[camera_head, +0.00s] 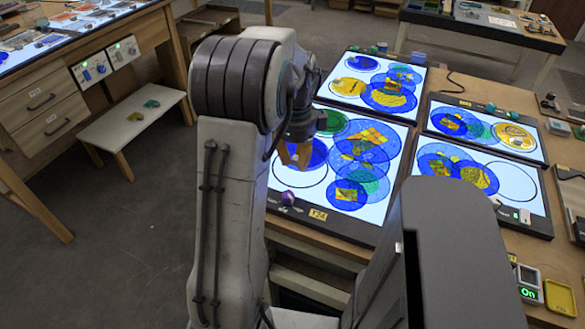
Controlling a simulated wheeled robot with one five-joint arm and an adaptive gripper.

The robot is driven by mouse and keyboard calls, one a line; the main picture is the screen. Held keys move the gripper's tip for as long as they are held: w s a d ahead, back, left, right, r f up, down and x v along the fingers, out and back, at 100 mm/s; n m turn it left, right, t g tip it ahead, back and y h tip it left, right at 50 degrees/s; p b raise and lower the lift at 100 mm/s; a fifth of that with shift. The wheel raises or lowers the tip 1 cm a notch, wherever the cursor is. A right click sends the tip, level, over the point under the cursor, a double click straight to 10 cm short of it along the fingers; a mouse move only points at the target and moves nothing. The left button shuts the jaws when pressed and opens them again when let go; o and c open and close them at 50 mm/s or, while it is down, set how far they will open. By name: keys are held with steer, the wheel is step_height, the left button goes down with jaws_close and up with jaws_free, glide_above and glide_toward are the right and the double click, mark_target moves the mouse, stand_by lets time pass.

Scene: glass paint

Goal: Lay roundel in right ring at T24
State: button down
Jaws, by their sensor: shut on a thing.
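The T24 light panel (377,219) lies on the table, with its yellow label (318,214) on the near edge. My gripper (296,157) is over the left part of this panel, partly hidden by my arm. It is shut on what looks like a dark blue roundel (317,153); the grip itself is hard to see, and I cannot tell its height above the panel. Below it is a black ring outline (299,201) with bare lit surface inside. On the right part of the panel, several blue and teal discs (370,185) with amber pieces overlap.
Other lit panels with discs lie behind (350,104) and to the right (533,206). A green disc (333,122) and a small purple object (288,198) are near my gripper. A yellow tray (560,297) and a box reading "On" (528,281) sit front right.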

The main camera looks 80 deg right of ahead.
steer(key=shift+w+f, duration=0.35)
steer(key=shift+w, duration=0.1)
steer(key=shift+f+p, duration=0.55)
steer(key=shift+f, duration=1.4)
steer(key=shift+f, duration=0.15)
steer(key=c, duration=1.2)
jaws_free()
steer(key=r, duration=0.4)
steer(key=r+b, duration=0.1)
steer(key=r, duration=0.7)
steer(key=shift+w+a+r+b, duration=0.1)
steer(key=shift+a+r+b, duration=0.15)
steer(key=shift+b, duration=0.1)
